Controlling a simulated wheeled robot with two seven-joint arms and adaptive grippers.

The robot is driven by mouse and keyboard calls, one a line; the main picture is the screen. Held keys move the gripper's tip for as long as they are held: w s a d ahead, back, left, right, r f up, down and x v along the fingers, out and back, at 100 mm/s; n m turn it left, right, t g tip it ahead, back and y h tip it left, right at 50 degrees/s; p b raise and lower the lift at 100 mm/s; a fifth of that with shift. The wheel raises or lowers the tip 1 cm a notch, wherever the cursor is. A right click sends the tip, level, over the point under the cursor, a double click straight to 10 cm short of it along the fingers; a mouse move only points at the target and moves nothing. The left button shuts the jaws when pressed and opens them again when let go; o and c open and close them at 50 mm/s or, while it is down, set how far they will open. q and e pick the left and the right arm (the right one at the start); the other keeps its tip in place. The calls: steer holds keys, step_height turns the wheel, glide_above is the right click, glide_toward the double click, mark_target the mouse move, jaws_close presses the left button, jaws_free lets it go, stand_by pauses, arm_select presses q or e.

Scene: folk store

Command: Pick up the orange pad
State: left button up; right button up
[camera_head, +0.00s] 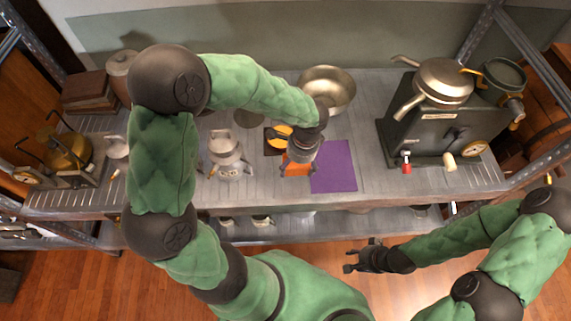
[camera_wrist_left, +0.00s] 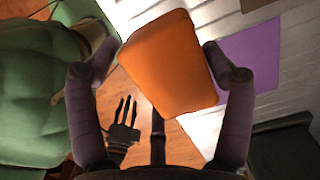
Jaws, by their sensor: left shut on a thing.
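The orange pad (camera_head: 296,168) is at the front of the shelf top, left of the purple mat, partly hidden by my left gripper (camera_head: 299,162). In the left wrist view the pad (camera_wrist_left: 168,68) sits between the two fingers of my left gripper (camera_wrist_left: 160,47), which is shut on it. The wood floor shows beneath part of the pad in that view; its exact height over the shelf is hard to tell. My right gripper (camera_head: 352,260) is open and empty in front of the shelf, and also shows in the left wrist view (camera_wrist_left: 123,118).
A purple mat (camera_head: 335,167) lies just right of the pad. A metal bowl (camera_head: 328,87) and a yellow round item (camera_head: 279,136) stand behind. A pale pot (camera_head: 226,154) is to the left; a dark stove with a pan (camera_head: 444,82) is to the right.

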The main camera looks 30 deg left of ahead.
arm_select(q)
steer(key=d+r+p, duration=0.2)
steer(key=d+r, duration=0.2)
steer(key=d, duration=0.5)
steer(key=shift+w, duration=0.45)
steer(key=shift+d, duration=0.1)
steer(key=shift+o, duration=0.7)
steer(key=shift+c, duration=0.3)
